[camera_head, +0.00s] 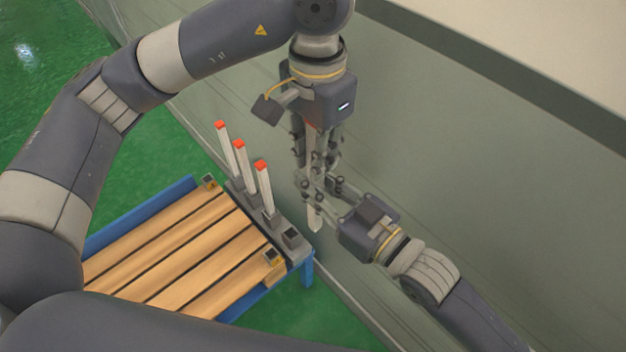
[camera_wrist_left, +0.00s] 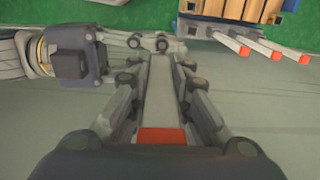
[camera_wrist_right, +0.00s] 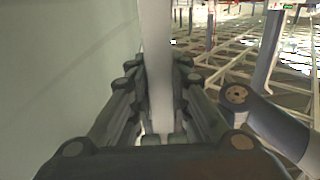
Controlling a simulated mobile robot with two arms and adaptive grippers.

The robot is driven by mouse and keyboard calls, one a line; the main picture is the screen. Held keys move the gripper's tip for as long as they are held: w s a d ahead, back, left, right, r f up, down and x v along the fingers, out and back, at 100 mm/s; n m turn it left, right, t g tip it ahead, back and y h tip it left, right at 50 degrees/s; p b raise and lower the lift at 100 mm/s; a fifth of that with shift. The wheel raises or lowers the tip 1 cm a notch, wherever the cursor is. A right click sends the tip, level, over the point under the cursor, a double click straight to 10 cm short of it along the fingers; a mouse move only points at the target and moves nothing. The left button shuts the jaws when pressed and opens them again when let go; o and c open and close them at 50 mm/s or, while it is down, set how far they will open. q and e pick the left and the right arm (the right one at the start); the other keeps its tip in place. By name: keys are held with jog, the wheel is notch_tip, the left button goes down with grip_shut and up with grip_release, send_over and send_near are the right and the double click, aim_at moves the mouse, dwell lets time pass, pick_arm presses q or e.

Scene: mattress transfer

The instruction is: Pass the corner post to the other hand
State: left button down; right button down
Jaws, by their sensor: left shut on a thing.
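The corner post (camera_head: 314,215) is a pale, slim bar with a red end, held upright in the air beside the grey wall. My left gripper (camera_head: 318,172) reaches down from above and is shut on its upper part. The red end (camera_wrist_left: 162,137) lies close to the left palm. My right gripper (camera_head: 308,192) comes in from the lower right, with its fingers on either side of the post's lower part. The post also stands between the right fingers in the right wrist view (camera_wrist_right: 158,75). I cannot tell whether the right fingers press on it.
A blue-framed pallet with wooden slats (camera_head: 190,255) stands on the green floor at lower left. Several grey sockets line its near-right end, and three red-tipped posts (camera_head: 243,170) stand there, close left of my grippers. The grey wall (camera_head: 480,170) runs behind.

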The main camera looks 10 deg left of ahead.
pick_arm(q)
jog(key=c, duration=1.4)
grip_release()
jog(key=shift+w, duration=0.1)
jog(key=shift+r, duration=0.15)
